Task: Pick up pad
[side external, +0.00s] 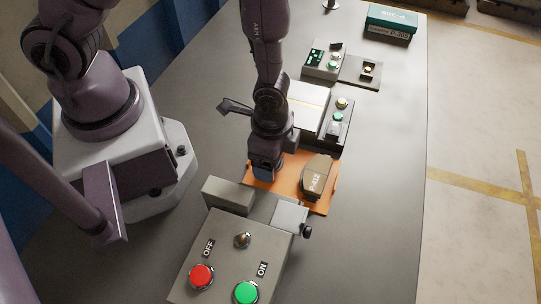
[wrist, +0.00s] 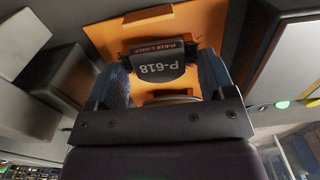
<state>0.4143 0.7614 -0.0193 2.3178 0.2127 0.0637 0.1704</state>
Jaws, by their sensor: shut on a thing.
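In the wrist view, a dark pad (wrist: 158,66) marked "P-618" sits between the two blue fingertips of my gripper (wrist: 163,72), which is shut on it. The pad is over an orange tray (wrist: 190,22), close to small printing on it; whether they touch is unclear. In the side external view, my gripper (side external: 264,168) points down at the left part of the orange tray (side external: 288,190), and the held pad is hidden there. A brown block (side external: 316,177) with a pale label stands on the tray's right part, beside my gripper. Its label is too small to read surely.
A grey control box with a red button (side external: 201,276) and a green button (side external: 246,292) stands in front. Small button panels (side external: 337,125) stand behind the tray. A green box (side external: 391,24) is at the far right corner. The grey table (side external: 385,165) is clear to the right.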

